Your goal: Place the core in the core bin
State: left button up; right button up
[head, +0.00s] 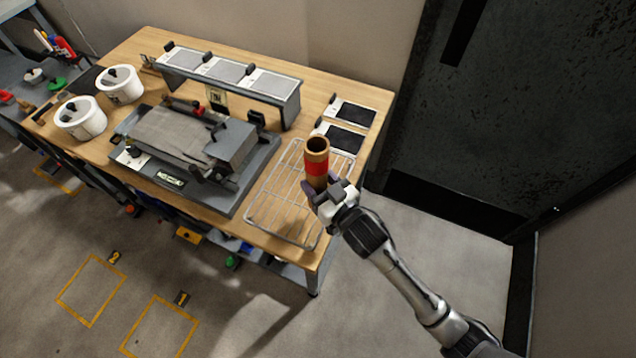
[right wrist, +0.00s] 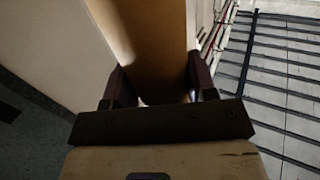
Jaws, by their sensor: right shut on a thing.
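The core is a brown cardboard tube (head: 316,148) with a red band around it. It stands roughly upright in my right gripper (head: 325,190), over the wire rack at the table's right end. In the right wrist view the brown tube (right wrist: 155,45) fills the space between the two dark fingers of my right gripper (right wrist: 160,88), which is shut on it. The fingers hide part of its lower end. I cannot tell whether the tube touches the rack. No container in view is clearly the core bin. My left gripper is not in view.
The wire rack (head: 262,205) lies on the wooden table (head: 318,95). A grey machine (head: 180,140) and a raised shelf with panels (head: 228,72) stand left of it. Two white pots (head: 80,118) stand further left. Yellow squares (head: 92,290) mark the floor.

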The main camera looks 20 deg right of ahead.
jog(key=shift+f, duration=0.3)
jog(key=shift+f, duration=0.15)
jog(key=o, duration=1)
jog(key=shift+s, duration=0.2)
jog(key=p+v, duration=0.1)
jog(key=v, duration=0.9)
jog(key=shift+s, duration=0.2)
jog(key=shift+o, duration=0.5)
jog(key=shift+s+d, duration=0.25)
jog(key=shift+s, duration=0.3)
